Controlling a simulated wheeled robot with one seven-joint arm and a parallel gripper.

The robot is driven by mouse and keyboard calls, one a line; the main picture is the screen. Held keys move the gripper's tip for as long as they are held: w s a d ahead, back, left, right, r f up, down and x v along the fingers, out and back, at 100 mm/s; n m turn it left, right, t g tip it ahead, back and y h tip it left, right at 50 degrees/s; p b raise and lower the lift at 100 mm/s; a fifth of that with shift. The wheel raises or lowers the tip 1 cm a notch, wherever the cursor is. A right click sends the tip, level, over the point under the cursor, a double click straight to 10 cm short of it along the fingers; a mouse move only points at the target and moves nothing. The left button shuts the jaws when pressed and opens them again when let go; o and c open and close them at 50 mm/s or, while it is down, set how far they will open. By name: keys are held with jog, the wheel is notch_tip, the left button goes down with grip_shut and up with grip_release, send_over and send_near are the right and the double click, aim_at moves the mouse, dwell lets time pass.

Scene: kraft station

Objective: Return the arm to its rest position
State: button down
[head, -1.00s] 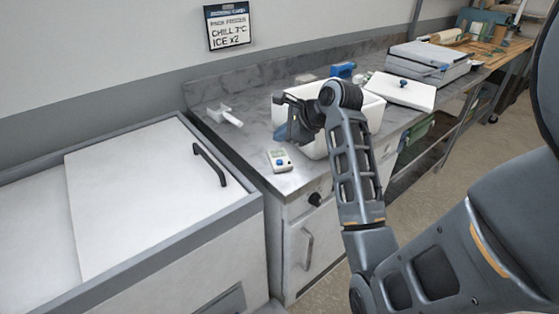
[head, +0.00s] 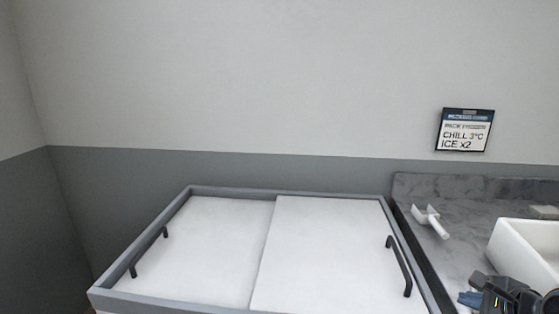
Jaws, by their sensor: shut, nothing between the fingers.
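My gripper (head: 470,298) shows only in part at the lower right corner of the head view. It is dark, with a bit of blue near its tip, and it is shut with nothing in it. It is in front of the white box (head: 516,254) on the grey marble counter. The rest of my arm is outside the picture.
A chest with two white sliding lids (head: 318,250) and black handles (head: 399,267) fills the lower middle. A white scoop-like tool (head: 431,221) lies on the counter (head: 462,243). A sign (head: 465,130) reading "CHILL 3°C ICE x2" hangs on the wall.

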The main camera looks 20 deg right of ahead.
jog(key=s+a+f+n+t, duration=0.1)
jog(key=s+a+f+n, duration=0.2)
jog(key=a, duration=0.4)
jog(key=s+a+f+n, duration=0.1)
jog(key=s+a+n, duration=0.2)
jog(key=a+n, duration=0.35)
jog(key=s+a+f+n+t, duration=0.1)
jog(key=s+a+f+n, duration=0.2)
jog(key=a, duration=0.5)
jog(key=s+a+r+n+t+y+b, duration=0.1)
jog(key=s+a+r+n+t+y, duration=0.2)
jog(key=s+a+r+n, duration=0.7)
jog(key=s+r+n, duration=0.1)
jog(key=s+n, duration=0.3)
jog(key=n, duration=0.1)
jog(key=shift+a+t, duration=0.3)
jog(key=shift+t, duration=0.1)
jog(key=shift+w+d, duration=0.1)
jog(key=shift+d, duration=0.05)
